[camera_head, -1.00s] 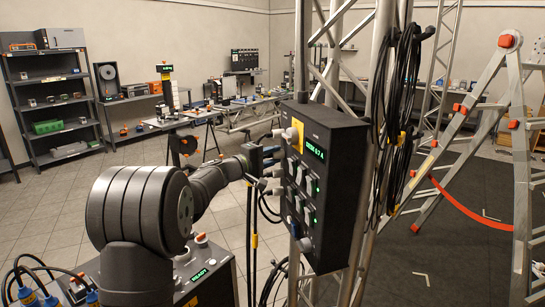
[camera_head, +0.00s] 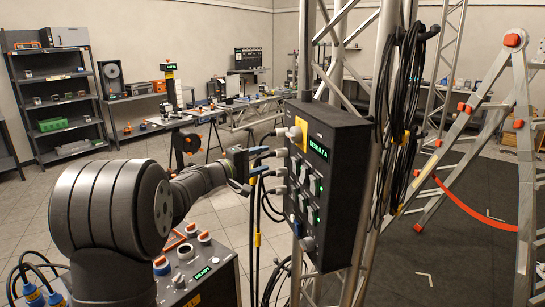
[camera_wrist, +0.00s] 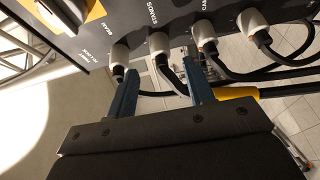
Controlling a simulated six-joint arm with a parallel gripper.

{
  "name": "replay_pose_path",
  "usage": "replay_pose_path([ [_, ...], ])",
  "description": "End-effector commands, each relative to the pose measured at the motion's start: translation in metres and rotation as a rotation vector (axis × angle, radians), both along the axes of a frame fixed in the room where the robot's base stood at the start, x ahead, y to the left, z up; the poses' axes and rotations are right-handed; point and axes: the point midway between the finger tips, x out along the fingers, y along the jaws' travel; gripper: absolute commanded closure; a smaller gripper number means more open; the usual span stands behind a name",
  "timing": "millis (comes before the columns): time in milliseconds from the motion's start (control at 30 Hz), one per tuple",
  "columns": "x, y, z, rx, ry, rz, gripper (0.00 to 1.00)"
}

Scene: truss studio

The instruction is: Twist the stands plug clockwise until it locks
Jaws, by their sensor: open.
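In the wrist view the stands plug (camera_wrist: 158,45), a pale plug with a dark cable, sits in the panel beneath a label that seems to read STANDS. My gripper (camera_wrist: 160,66) is open, with one blue finger on each side of this plug's cable end. The plug body lies just beyond the fingertips; I cannot tell whether they touch it. In the head view my gripper (camera_head: 256,161) is left of the black power box (camera_head: 340,155), near its row of plugs. The plug's locking position cannot be read.
A neighbouring plug (camera_wrist: 118,55) sits close by the left fingertip, and another plug (camera_wrist: 204,36) is right of the stands plug. Hanging cables (camera_head: 258,215) drop below the plugs. A metal truss (camera_head: 385,60) carries the box.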

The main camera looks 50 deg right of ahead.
Motion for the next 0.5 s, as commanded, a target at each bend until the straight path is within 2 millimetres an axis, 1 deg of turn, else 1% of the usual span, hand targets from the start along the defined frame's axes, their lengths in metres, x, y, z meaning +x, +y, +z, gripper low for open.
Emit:
replay_pose_path([
  [33,0.005,0.014,0.001,0.001,0.0,0.005,0.52],
  [200,0.013,0.055,0.0,0.0,0.0,0.005,0.52],
  [300,0.018,0.075,0.0,0.0,-0.001,0.004,0.52],
  [400,0.021,0.091,-0.001,0.001,0.0,0.003,0.52],
  [500,0.023,0.102,0.0,0.0,-0.001,0.002,0.52],
])
